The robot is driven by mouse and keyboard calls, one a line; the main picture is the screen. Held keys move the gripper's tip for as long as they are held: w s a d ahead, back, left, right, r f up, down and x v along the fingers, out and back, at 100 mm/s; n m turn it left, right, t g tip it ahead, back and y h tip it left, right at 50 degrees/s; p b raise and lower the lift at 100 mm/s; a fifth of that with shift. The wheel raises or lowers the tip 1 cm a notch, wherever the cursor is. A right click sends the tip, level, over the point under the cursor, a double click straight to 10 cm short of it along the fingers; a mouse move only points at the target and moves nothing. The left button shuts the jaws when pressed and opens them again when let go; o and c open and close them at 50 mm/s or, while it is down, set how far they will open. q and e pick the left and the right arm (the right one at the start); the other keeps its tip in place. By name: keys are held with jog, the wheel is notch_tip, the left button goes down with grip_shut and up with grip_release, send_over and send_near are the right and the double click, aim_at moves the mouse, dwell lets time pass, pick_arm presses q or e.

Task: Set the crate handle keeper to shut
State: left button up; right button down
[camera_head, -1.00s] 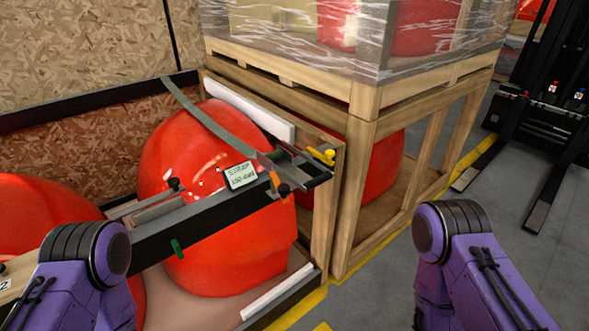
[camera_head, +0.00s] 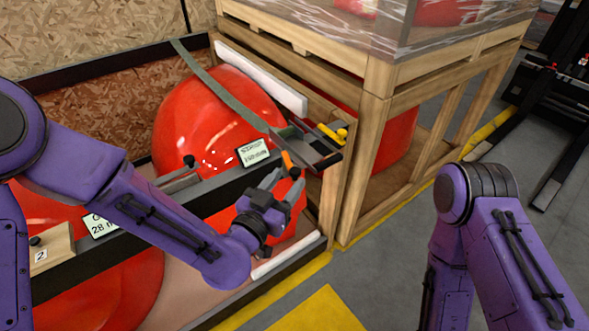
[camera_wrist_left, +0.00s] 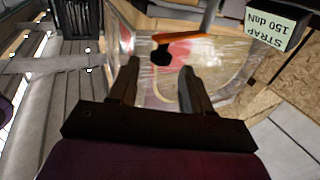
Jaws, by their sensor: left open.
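An orange lever (camera_head: 287,159) with a black knob (camera_head: 294,172) stands at the right end of the dark bar, beside a strap label (camera_head: 254,152). I cannot tell for certain that it is the keeper. A yellow handle piece (camera_head: 333,134) lies beyond it at the crate's wooden edge. My left gripper (camera_head: 284,184) is open and empty, just below and in front of the orange lever. In the left wrist view the orange lever (camera_wrist_left: 182,38) and its knob (camera_wrist_left: 162,55) appear just beyond the open fingertips (camera_wrist_left: 160,70). My right arm shows, but its gripper is out of frame.
The dark bar (camera_head: 220,188) crosses in front of a red nosecone (camera_head: 205,125). A grey strap (camera_head: 215,84) runs over the nosecone. A wooden crate frame (camera_head: 365,160) stands to the right. Grey floor (camera_head: 405,245) is clear in front, with forklift tines farther right.

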aim_at(292, 174)
pick_arm(q)
jog(key=p+x, duration=0.1)
jog(key=x, duration=0.3)
jog(key=shift+w+d, duration=0.15)
jog(key=shift+w, duration=0.2)
grip_shut()
jog(key=shift+w+y, duration=0.1)
jog(key=shift+y, duration=0.2)
